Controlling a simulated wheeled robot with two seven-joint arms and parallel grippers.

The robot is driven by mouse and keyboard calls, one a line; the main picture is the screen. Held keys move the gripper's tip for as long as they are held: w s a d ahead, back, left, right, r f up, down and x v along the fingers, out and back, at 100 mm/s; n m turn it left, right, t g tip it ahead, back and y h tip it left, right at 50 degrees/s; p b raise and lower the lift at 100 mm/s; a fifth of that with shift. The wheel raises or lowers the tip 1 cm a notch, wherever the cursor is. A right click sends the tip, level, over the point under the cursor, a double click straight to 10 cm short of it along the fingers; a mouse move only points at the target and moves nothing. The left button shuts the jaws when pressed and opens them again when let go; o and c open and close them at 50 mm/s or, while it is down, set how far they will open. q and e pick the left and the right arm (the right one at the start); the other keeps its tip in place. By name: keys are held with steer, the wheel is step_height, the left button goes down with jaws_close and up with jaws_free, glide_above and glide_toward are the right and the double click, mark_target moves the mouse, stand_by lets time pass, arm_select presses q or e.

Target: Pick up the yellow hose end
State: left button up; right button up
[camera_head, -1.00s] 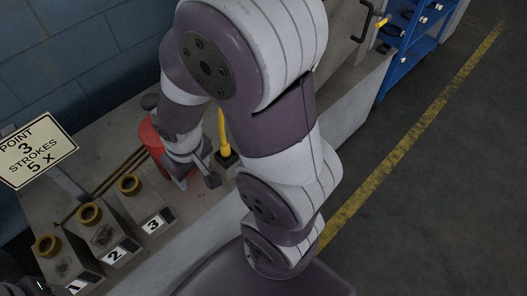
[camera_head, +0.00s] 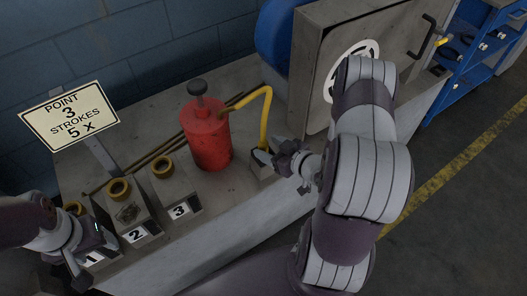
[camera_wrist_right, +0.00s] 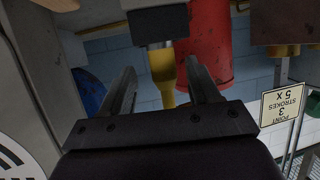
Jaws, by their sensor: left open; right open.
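The yellow hose (camera_head: 266,112) arches from the red cylinder (camera_head: 208,138) and drops to a dark-topped holder block (camera_head: 264,171) on the bench. In the right wrist view, the yellow hose end (camera_wrist_right: 163,66) sits at a dark block (camera_wrist_right: 158,25). It appears between the two fingers of my right gripper (camera_wrist_right: 162,84), which is open and not closed on it. In the head view, my right gripper (camera_head: 281,160) is just right of the holder block. My left gripper (camera_head: 82,278) is open at the lower left, by the block labelled 1, away from the hose.
Blocks labelled 1, 2 (camera_head: 138,234) and 3 (camera_head: 181,210) with brass rings line the bench front. A sign (camera_head: 70,115) on a post stands behind them. A grey machine with a round door emblem (camera_head: 350,62) stands right of the hose, with a blue rack (camera_head: 480,50) beyond.

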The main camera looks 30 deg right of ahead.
mark_target(259, 144)
steer(key=x, duration=0.2)
steer(key=b+x, duration=0.1)
steer(key=x, duration=0.2)
steer(key=shift+a+r, duration=0.1)
steer(key=shift+a, duration=0.1)
steer(key=shift+s, duration=0.1)
steer(key=shift+c, duration=0.2)
jaws_close()
steer(key=shift+d+r+p, duration=0.1)
steer(key=shift+r+p, duration=0.85)
steer(key=shift+r, duration=1.25)
steer(key=s+d+r+p, duration=0.2)
steer(key=d+r, duration=0.4)
steer(key=d, duration=0.5)
steer(key=shift+s+r, duration=0.35)
steer(key=shift+s, duration=0.15)
